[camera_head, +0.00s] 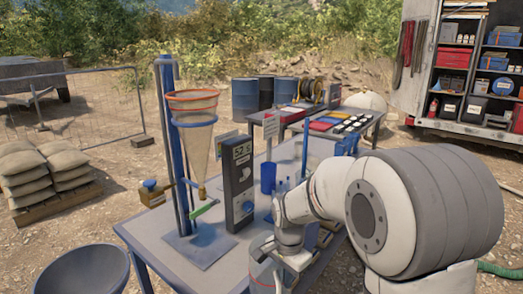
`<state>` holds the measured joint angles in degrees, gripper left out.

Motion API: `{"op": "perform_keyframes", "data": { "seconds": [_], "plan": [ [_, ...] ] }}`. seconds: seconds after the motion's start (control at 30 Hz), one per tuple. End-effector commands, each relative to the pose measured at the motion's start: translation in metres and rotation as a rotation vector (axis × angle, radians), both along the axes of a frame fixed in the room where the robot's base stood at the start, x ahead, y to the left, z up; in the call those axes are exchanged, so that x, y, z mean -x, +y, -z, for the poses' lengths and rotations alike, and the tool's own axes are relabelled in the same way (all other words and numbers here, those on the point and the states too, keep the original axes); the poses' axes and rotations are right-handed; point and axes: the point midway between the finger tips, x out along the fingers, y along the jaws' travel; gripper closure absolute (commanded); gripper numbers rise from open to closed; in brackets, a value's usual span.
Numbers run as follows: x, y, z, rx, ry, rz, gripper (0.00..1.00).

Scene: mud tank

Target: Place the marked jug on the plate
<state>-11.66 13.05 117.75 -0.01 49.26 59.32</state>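A clear jug with a red line around it (261,272), which looks like the marked jug, stands at the table's near edge, cut off by the bottom of the view. My gripper (291,264) points down right beside and partly over this jug. Its fingertips are hidden, so I cannot tell whether it touches or holds the jug. A flat grey-blue plate (204,253) lies on the table to the left, under the funnel stand. I cannot tell whether this is the plate meant by the task.
A clear funnel with an orange rim (196,140) hangs on a blue post (168,130), with a green lever below. A blue cup (268,178) is behind. A dark bowl (85,272) is at lower left.

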Motion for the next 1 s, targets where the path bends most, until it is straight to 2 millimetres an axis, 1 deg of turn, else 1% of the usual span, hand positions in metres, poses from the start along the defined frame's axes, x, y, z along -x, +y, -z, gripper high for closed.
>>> {"op": "perform_keyframes", "data": {
  "seconds": [0.17,0.27,0.4,0.5,0.6,0.7,0.8,1.0],
  "plan": [
    [-0.012,-0.016,0.032,0.0,0.005,-0.145,1.0],
    [-0.019,-0.029,0.056,-0.001,0.006,-0.259,1.0],
    [-0.029,-0.052,0.097,-0.002,0.007,-0.457,1.0],
    [-0.032,-0.067,0.123,-0.002,0.005,-0.587,1.0],
    [-0.033,-0.079,0.143,-0.002,0.004,-0.693,1.0],
    [-0.034,-0.087,0.157,-0.002,0.003,-0.767,1.0],
    [-0.034,-0.092,0.165,-0.002,0.001,-0.811,1.0],
    [-0.034,-0.093,0.168,-0.002,-0.001,-0.833,1.0]
  ]
}}
